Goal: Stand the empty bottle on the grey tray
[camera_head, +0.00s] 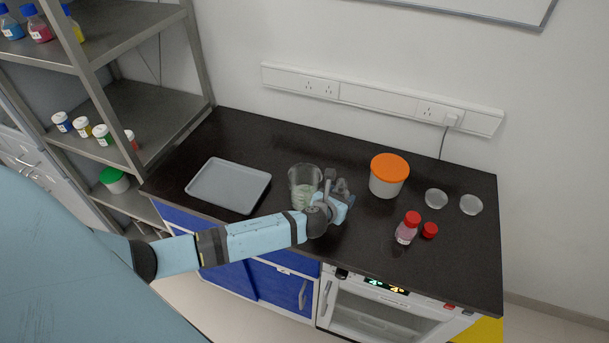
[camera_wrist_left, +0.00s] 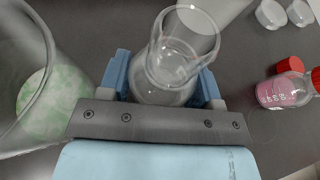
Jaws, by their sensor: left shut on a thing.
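The empty bottle (camera_wrist_left: 165,85) is clear glass with an open neck and shows between my left fingers in the left wrist view. In the head view the bottle (camera_head: 342,186) is small, faint and partly hidden by the gripper. My left gripper (camera_head: 342,197) is shut on it, just right of the glass beaker; it also shows in the wrist view (camera_wrist_left: 162,78). I cannot tell whether the bottle touches the counter. The grey tray (camera_head: 228,186) lies flat and bare on the counter's left part. My right gripper is not in view.
A glass beaker (camera_head: 304,176) with pale green contents stands between tray and gripper, close to the gripper. An orange-lidded tub (camera_head: 388,178), a pink bottle (camera_head: 406,230), a loose red cap (camera_head: 430,230) and two clear dishes (camera_head: 436,199) stand to the right. A shelf rack (camera_head: 140,110) borders the left.

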